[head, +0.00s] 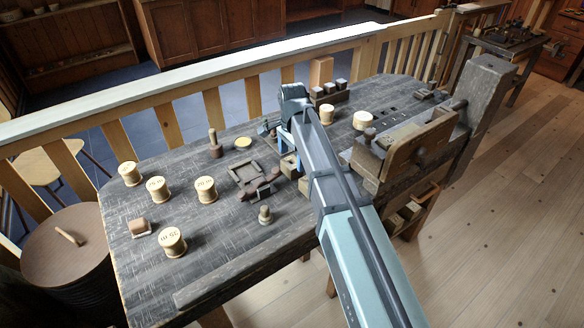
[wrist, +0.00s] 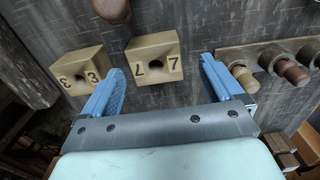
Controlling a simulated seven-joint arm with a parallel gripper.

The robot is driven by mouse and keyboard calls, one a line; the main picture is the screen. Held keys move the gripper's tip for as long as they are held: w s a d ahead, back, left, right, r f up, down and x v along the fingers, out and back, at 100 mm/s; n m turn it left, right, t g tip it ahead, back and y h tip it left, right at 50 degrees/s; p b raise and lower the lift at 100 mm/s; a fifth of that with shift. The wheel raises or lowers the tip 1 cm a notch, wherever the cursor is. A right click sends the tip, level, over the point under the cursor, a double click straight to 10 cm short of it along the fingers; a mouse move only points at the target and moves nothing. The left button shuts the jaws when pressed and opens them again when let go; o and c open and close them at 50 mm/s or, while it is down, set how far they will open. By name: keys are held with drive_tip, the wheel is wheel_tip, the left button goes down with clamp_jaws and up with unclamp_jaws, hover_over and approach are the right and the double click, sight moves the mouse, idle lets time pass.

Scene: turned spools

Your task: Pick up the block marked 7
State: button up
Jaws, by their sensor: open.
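The block marked 7 (wrist: 154,65) is a tan wooden block with a dark round hole and a 7 on either side of it. In the wrist view it lies between the two blue fingers of my gripper (wrist: 162,72), nearer the left one, with a gap to the right one. My gripper is open and holds nothing. A similar block marked 3 (wrist: 78,70) sits left of it, just outside the left finger. In the head view my arm comes over the bench and hides much of this area; I cannot tell the blocks' numbers there.
Several wooden spools (head: 205,189) stand on the left of the dark bench (head: 215,240). In the wrist view a rack with turned pegs (wrist: 290,70) lies right of the right finger. A brown rounded knob (wrist: 113,10) is beyond the blocks. A vise (head: 415,150) stands at the bench's right.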

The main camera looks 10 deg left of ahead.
sight(292, 165)
drive_tip(key=shift+s+f, duration=0.15)
drive_tip(key=shift+f, duration=0.85)
drive_tip(key=shift+s+f, duration=0.15)
drive_tip(key=shift+f, duration=0.8)
drive_tip(key=shift+c, duration=0.2)
drive_tip(key=c, duration=1)
drive_tip(key=shift+r, duration=0.1)
